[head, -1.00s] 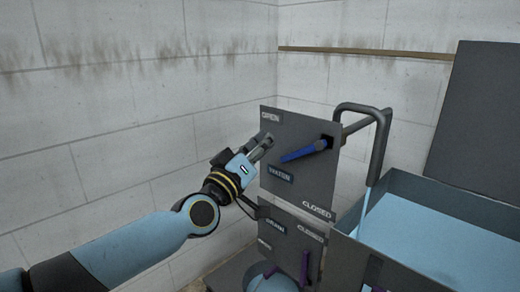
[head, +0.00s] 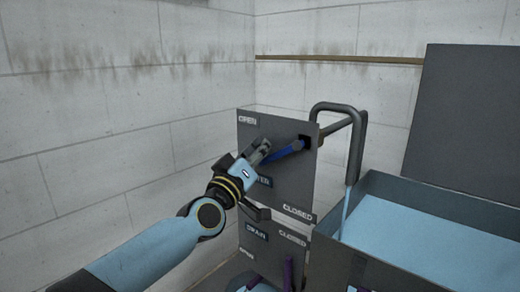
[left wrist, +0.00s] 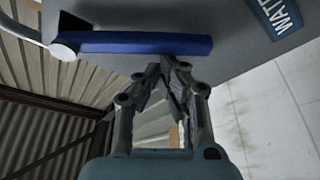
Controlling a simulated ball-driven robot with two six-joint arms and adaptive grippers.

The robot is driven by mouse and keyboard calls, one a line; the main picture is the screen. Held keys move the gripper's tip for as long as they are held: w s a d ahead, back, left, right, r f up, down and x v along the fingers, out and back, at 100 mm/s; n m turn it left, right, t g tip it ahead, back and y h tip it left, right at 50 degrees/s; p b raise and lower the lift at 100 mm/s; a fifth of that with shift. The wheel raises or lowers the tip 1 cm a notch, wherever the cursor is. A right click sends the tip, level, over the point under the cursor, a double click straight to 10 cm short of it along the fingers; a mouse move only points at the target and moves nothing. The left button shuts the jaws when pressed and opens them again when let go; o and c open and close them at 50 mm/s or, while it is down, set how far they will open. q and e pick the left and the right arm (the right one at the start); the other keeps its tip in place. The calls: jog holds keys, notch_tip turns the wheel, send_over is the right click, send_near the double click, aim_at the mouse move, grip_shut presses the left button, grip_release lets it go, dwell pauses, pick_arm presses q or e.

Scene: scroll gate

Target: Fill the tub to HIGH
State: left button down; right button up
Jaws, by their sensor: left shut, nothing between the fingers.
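The water panel (head: 290,185), marked OPEN at top left and CLOSED at lower right, carries a blue lever (head: 287,152) that slants down to the left from its pivot. My left gripper (head: 262,148) is shut and empty, its fingertips at the lever's free end. In the left wrist view the lever (left wrist: 140,43) lies just beyond the closed fingertips (left wrist: 172,66); I cannot tell whether they touch. Water runs from the spout (head: 353,165) into the tub (head: 388,188), which holds light blue water (head: 440,225). My right gripper is out of view.
A drain panel (head: 270,238) with a purple lever (head: 288,272) sits below the water panel. A dark upright board (head: 465,125) stands behind the tub. Block walls (head: 100,120) close off the left and back.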

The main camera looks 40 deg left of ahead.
aim_at(269, 159)
pick_arm(q)
jog(key=shift+d+f+n+g+y+p, duration=0.3)
jog(key=shift+f+n+p, duration=0.25)
jog(key=shift+n, duration=0.4)
jog(key=shift+d+f+n+g+y+p, duration=0.15)
jog(key=shift+d+f+n+y+p, duration=0.2)
jog(key=shift+n+p, duration=0.5)
jog(key=shift+d+f+n+g+y+p, duration=0.2)
jog(key=shift+f+n+p, duration=0.3)
jog(key=shift+n, duration=0.6)
jog(key=d+f+n+p, duration=0.1)
jog(key=n, duration=0.1)
jog(key=d+f+n+g+p, duration=0.1)
jog(key=n+p, duration=0.1)
jog(key=d+f+n+g+p, duration=0.1)
jog(key=d+n+p, duration=0.1)
jog(key=shift+s+f+n+g, duration=0.1)
jog(key=shift+s+n+g, duration=0.15)
jog(key=shift+n, duration=0.15)
jog(key=shift+d, duration=0.1)
